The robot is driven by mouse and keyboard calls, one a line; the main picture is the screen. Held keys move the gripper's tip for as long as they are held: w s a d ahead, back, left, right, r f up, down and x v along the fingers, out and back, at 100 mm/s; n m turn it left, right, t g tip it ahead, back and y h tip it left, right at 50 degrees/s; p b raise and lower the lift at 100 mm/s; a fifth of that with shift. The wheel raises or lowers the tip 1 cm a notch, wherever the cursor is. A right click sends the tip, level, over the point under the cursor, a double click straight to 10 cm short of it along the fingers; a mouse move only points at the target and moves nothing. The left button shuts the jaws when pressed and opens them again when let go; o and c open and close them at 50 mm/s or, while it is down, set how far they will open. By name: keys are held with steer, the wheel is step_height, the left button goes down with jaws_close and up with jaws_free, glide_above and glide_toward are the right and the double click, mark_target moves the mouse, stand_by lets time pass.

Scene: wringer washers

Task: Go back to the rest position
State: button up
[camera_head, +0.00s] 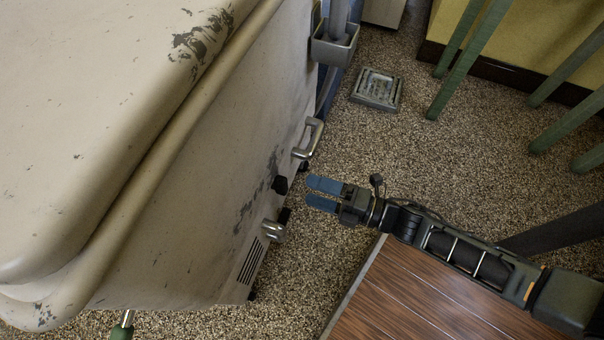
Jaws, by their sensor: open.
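My gripper (324,194) shows in the head view, at the end of my black arm that reaches in from the lower right. Its two blue fingers are open, with nothing between them. They point left at the side of a worn cream washer (200,190) and look apart from it. A metal handle (308,139) on the washer is just above the fingers. A black knob (280,185) and a silver fitting (272,230) are to their left.
A wood-grain surface (420,295) lies below my arm. A metal floor drain (376,89) is set in the speckled floor (440,145). Green legs (470,60) stand at the upper right by a yellow wall. A grey bracket (334,44) juts from the washer's top right.

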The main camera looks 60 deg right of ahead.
steer(key=shift+v, duration=1.05)
steer(key=s+a+r+m+g+h, duration=0.1)
steer(key=s+a+r+m+h, duration=0.1)
steer(key=s+r+m, duration=0.65)
steer(key=s+a+r+m+g+h, duration=0.2)
steer(key=s+a+r+m+h, duration=0.1)
steer(key=r+m, duration=1.1)
step_height(320, 180, up, 27)
steer(key=n+p, duration=0.2)
steer(key=p, duration=2.3)
step_height(320, 180, down, 37)
steer(key=d+b, duration=0.1)
steer(key=b, duration=3.4)
steer(key=shift+d+r+b, duration=0.25)
steer(key=shift+b, duration=0.15)
